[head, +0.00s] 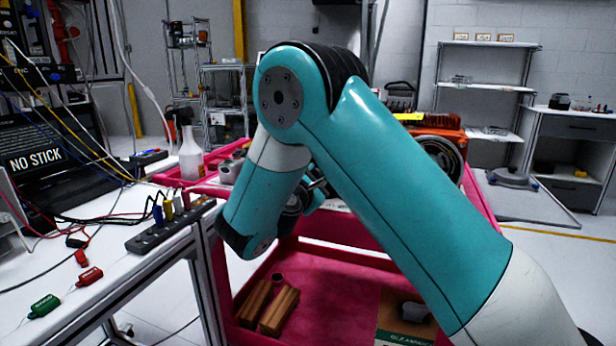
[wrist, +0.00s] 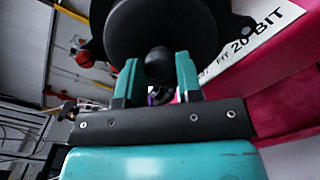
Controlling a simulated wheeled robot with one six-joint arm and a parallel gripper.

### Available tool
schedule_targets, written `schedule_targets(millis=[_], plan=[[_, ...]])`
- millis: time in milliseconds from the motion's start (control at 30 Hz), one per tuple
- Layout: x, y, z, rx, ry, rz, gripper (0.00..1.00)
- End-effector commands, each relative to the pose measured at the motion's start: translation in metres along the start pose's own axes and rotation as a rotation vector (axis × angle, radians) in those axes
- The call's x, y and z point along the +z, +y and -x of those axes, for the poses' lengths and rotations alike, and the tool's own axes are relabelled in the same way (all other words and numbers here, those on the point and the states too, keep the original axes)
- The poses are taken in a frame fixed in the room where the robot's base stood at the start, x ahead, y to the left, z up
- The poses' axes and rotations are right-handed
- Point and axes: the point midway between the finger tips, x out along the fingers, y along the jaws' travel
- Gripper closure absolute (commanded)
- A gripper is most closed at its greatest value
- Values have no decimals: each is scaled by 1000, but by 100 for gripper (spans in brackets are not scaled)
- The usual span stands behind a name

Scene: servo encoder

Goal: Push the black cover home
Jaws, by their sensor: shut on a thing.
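In the wrist view, the black cover (wrist: 160,22) is a large round black disc with a small rounded knob at its centre. My gripper (wrist: 158,72) has its two teal fingers on either side of this knob and is shut on it. The cover fills the top middle of the wrist view. What lies behind the cover is hidden, so I cannot tell how it sits on its seat. In the head view, my teal arm hides most of the gripper and the cover.
A pink cart (head: 235,300) stands below my arm, with wooden blocks (head: 268,306) on its lower shelf. A white label reading "20-BIT" (wrist: 262,32) lies beside the cover. At left is a bench with a power strip (head: 170,226) and cables. A spray bottle (head: 190,155) stands behind.

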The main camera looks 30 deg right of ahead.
Motion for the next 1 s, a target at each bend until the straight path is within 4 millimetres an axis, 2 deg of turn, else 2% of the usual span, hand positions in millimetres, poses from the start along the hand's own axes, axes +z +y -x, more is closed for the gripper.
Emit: schedule_targets(millis=[700, 1000], plan=[[-1, 2, -47, 2, 1, -2, 97], [1, 3, -48, 3, 3, -1, 97]])
